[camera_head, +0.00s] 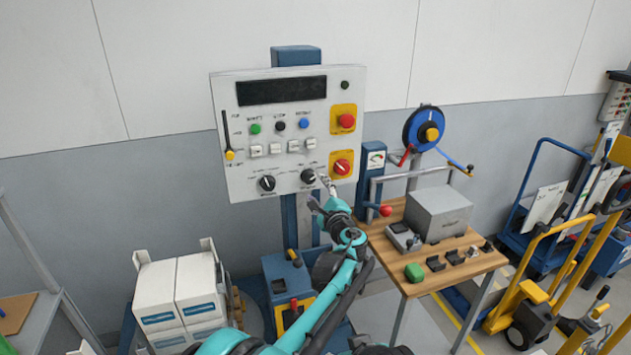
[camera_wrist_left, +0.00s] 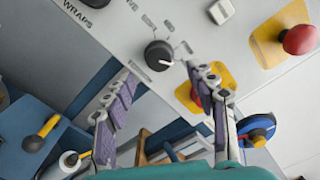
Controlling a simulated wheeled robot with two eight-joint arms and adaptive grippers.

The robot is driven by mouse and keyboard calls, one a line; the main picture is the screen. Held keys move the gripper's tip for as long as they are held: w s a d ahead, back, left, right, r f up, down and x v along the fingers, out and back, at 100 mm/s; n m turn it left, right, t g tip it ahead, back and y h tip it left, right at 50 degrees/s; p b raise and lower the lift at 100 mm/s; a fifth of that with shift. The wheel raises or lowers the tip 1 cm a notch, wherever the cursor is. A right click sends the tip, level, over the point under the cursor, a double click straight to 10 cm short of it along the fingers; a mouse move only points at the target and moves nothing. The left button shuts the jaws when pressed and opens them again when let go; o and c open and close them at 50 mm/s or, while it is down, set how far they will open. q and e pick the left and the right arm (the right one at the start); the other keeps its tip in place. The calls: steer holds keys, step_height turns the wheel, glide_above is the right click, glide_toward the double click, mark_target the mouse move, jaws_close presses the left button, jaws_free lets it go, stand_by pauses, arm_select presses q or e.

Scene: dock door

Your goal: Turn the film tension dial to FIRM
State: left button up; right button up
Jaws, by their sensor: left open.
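The right-hand black dial (camera_head: 308,177) sits low on the white control panel (camera_head: 240,165); I take it as the film tension dial. In the left wrist view this dial (camera_wrist_left: 158,55) has small labels around its upper side, too blurred to read. Its white mark points to the lower right there. My left gripper (camera_head: 322,188) is open close to the dial's lower right. In the left wrist view its fingertips (camera_wrist_left: 163,69) are apart, one on each side below the dial; contact cannot be told. My right gripper is not in view.
Another black dial (camera_head: 267,184) is at left, beside the WRAPS label. A red rotary switch (camera_head: 342,167) on a yellow plate is close on the right, below a red emergency button (camera_head: 346,121). A wooden table (camera_head: 425,285) with a grey box (camera_head: 438,213) stands right.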

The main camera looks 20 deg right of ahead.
mark_target(310, 180)
arm_select(q)
steer(key=w+b, duration=0.1)
steer(key=w, duration=0.4)
steer(key=shift+w+a+f, duration=0.1)
steer(key=shift+w, duration=0.6)
steer(key=shift+a, duration=0.1)
steer(key=c, duration=1.2)
